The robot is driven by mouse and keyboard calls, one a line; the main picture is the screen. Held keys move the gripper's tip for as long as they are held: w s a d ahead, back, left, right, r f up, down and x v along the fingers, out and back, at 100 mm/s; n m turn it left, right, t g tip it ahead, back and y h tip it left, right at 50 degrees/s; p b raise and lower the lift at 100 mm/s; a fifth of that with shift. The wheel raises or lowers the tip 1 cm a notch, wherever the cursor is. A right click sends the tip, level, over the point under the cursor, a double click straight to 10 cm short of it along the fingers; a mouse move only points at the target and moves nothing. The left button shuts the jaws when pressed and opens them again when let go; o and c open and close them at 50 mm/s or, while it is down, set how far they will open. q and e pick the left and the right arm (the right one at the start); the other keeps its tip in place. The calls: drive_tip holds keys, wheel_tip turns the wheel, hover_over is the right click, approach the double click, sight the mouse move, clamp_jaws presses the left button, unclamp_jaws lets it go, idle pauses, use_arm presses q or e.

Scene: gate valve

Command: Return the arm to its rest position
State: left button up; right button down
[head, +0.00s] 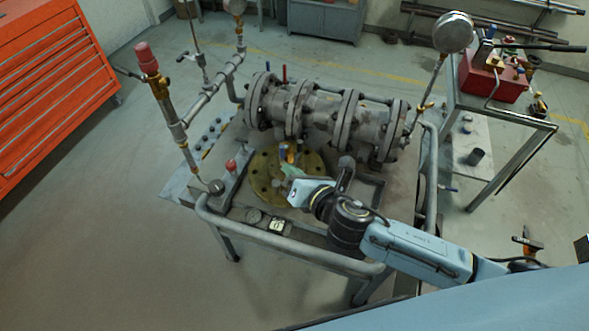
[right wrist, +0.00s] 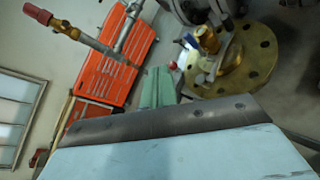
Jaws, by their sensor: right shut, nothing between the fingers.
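My right arm (head: 415,245) comes in from the lower right of the head view and reaches over the bench. My right gripper (head: 288,171) is above the round brass flange (head: 262,176), close to a small brass fitting on it. In the right wrist view the pale green fingers (right wrist: 158,84) are together with nothing between them. The flange (right wrist: 262,50) and the brass fitting (right wrist: 207,40) show right of the fingers, apart from them. My left gripper is in neither view.
The grey flanged valve assembly (head: 325,115) lies along the back of the bench. A pipe with a red cap (head: 146,57) rises at the left, and a gauge (head: 453,32) stands at the right. The bench's tubular rail (head: 300,255) runs along the front. Open floor lies left.

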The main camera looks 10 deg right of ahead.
drive_tip(key=shift+s+r, duration=0.45)
drive_tip(key=shift+s, duration=0.05)
